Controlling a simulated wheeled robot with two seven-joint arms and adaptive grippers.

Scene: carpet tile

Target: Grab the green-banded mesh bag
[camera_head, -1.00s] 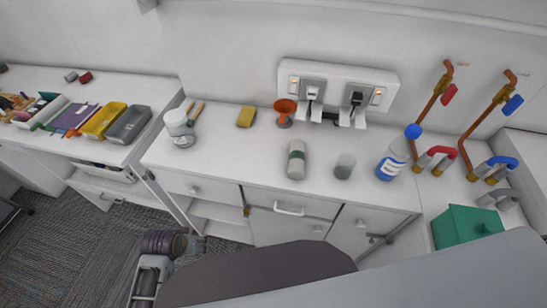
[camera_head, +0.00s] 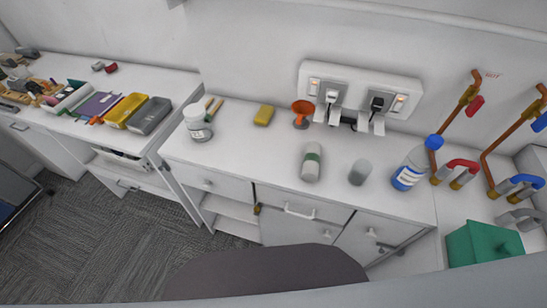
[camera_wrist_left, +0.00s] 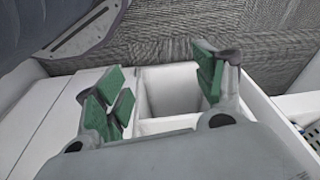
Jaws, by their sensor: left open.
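My left gripper (camera_wrist_left: 160,100) shows only in the left wrist view. Its green-padded fingers are wide apart with nothing between them, above the white cabinet and its open shelf space. The bag is not in the left wrist view. My right gripper is in neither view.
A white jar (camera_head: 197,122), yellow sponge (camera_head: 264,115) and orange funnel (camera_head: 302,112) stand left and behind. A green box (camera_head: 484,243) sits far right.

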